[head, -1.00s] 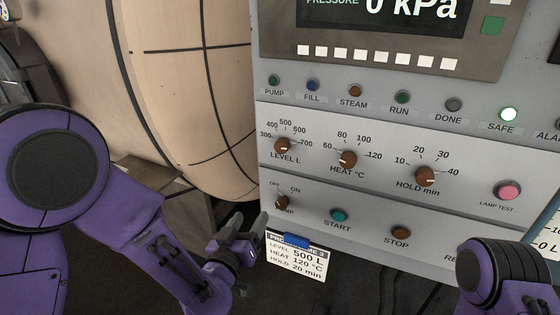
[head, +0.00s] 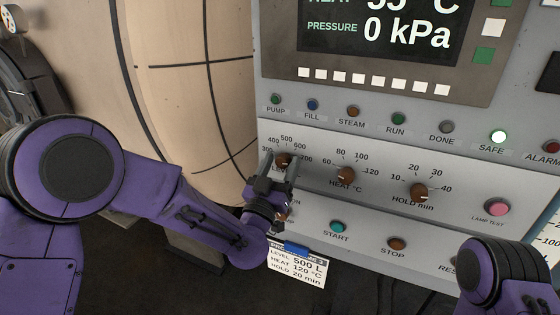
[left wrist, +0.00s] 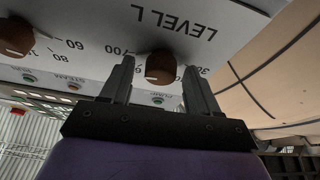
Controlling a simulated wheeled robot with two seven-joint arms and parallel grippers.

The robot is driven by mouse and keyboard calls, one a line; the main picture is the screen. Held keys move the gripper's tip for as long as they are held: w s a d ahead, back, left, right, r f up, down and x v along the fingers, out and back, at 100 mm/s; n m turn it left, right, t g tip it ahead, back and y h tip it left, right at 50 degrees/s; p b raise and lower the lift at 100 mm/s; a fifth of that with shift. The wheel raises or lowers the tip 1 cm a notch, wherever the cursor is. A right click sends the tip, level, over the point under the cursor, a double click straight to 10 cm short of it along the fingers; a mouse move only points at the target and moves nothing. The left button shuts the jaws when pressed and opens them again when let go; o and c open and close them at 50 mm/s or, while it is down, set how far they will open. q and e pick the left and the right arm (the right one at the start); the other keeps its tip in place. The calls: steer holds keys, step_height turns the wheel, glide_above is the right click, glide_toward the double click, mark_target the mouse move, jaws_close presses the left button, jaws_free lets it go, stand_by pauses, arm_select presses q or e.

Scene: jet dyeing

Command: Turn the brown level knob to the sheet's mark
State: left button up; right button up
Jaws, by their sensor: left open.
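The brown level knob (head: 282,160) is on the panel's upper-left dial, above the partly covered LEVEL L label. In the left wrist view the knob (left wrist: 162,65) shows upside down between my two fingers, with a small white mark on its face; its exact setting is hard to read. My left gripper (head: 278,164) is open in front of the knob, one finger on each side. Whether either finger touches it I cannot tell. The sheet (head: 311,281) below reads LEVEL 500 L, HEAT 120 °C, HOLD 20 min. My right gripper is out of view.
The heat knob (head: 345,176) and hold knob (head: 418,192) sit to the right. START (head: 338,226) and STOP (head: 397,244) buttons are below. My left gripper partly covers the pump switch. A large beige vessel (head: 190,80) stands at left.

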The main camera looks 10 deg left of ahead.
arm_select(q)
steer(key=c, duration=1)
steer(key=shift+c, duration=0.2)
steer(key=shift+f+n, duration=0.1)
steer(key=shift+n, duration=0.3)
steer(key=n+y+b, duration=0.1)
steer(key=n+y, duration=0.1)
steer(key=n, duration=0.2)
steer(key=shift+y, duration=0.3)
steer(key=n+y+b, duration=0.1)
steer(key=n+y, duration=0.1)
steer(key=n, duration=0.3)
steer(key=shift+d, duration=0.1)
steer(key=n+g+y, duration=0.1)
steer(key=n, duration=0.1)
steer(key=n+y, duration=0.1)
steer(key=n, duration=0.2)
steer(key=shift+n+g, duration=0.3)
steer(key=shift+g, duration=0.1)
steer(key=shift+s+n+g+y, duration=0.15)
steer(key=shift+n+g, duration=0.25)
steer(key=shift+n, duration=0.6)
steer(key=shift+w+n+g+y, duration=0.15)
steer(key=shift+n+g, duration=0.25)
steer(key=shift+n, duration=0.6)
steer(key=shift+s+n, duration=0.1)
steer(key=shift+n, duration=0.2)
